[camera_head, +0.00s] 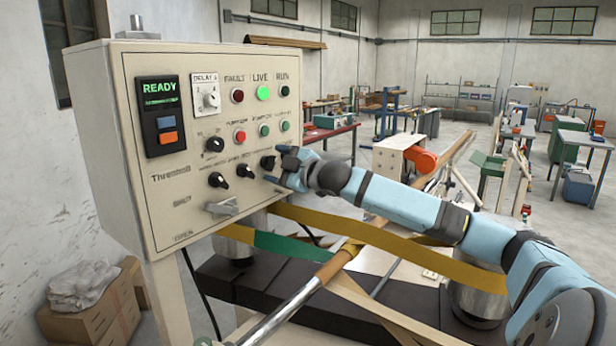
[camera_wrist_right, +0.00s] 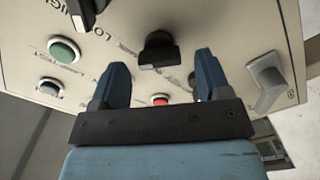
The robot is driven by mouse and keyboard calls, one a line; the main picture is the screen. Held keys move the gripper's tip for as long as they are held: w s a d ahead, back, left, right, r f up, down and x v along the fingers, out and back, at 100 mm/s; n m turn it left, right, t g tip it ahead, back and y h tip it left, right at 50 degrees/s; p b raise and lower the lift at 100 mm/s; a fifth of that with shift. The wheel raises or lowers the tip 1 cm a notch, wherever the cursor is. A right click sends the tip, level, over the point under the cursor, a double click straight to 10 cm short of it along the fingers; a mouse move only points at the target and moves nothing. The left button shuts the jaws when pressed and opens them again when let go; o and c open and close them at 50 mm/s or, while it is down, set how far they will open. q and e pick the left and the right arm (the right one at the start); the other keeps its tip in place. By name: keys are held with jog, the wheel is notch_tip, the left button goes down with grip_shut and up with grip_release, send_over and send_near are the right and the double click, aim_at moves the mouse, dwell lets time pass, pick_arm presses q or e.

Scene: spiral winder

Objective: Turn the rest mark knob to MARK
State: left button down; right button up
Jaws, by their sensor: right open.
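The cream control panel (camera_head: 140,120) fills the left of the head view. A black knob (camera_head: 267,162) sits at the right end of the panel's row of black knobs. My right gripper (camera_head: 277,165) is at this knob, with its blue fingers open on either side of it. In the right wrist view the black knob (camera_wrist_right: 158,50) stands between the two open fingertips of the gripper (camera_wrist_right: 160,72), with gaps on both sides. I cannot read the knob's label or its pointer setting. My left gripper is not in view.
The READY display (camera_head: 161,94), a lit green lamp (camera_head: 263,92), a red button (camera_head: 239,135) and a grey lever (camera_head: 222,207) are on the panel. A yellow strap (camera_head: 380,238) runs below my right arm. Workbenches stand farther back.

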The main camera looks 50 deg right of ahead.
jog(key=s+d+b, duration=0.1)
jog(key=s+b, duration=0.1)
jog(key=s, duration=0.9)
jog(key=shift+s, duration=0.2)
dwell(0.7)
jog(key=s+a+f+m+g+h, duration=0.1)
jog(key=s+a+f+m+g, duration=0.2)
jog(key=f, duration=0.8)
jog(key=s+a+f+m+g+h, duration=0.15)
jog(key=s+f, duration=0.25)
jog(key=f, duration=0.6)
jog(key=s+a+f+m+g+h, duration=0.1)
jog(key=s+a+f+m+g, duration=0.2)
jog(key=f, duration=0.8)
jog(key=s+a+f+m+g+y, duration=0.1)
jog(key=s+a+f+g, duration=0.3)
jog(key=s+a, duration=0.55)
jog(key=s+a+f+m+g+y, duration=0.1)
jog(key=s+a+f+g, duration=0.35)
jog(key=a, duration=0.85)
jog(key=w+a+f+t+y, duration=0.1)
jog(key=w+a+f+t, duration=0.1)
jog(key=f, duration=0.4)
jog(key=w+a+f+t+y+p, duration=0.1)
jog(key=w+a+f+t+y, duration=0.1)
jog(key=a+f+t, duration=0.2)
jog(key=shift+a+f+n+t, duration=0.25)
jog(key=shift+f+n+t, duration=0.1)
jog(key=shift+f+t, duration=1)
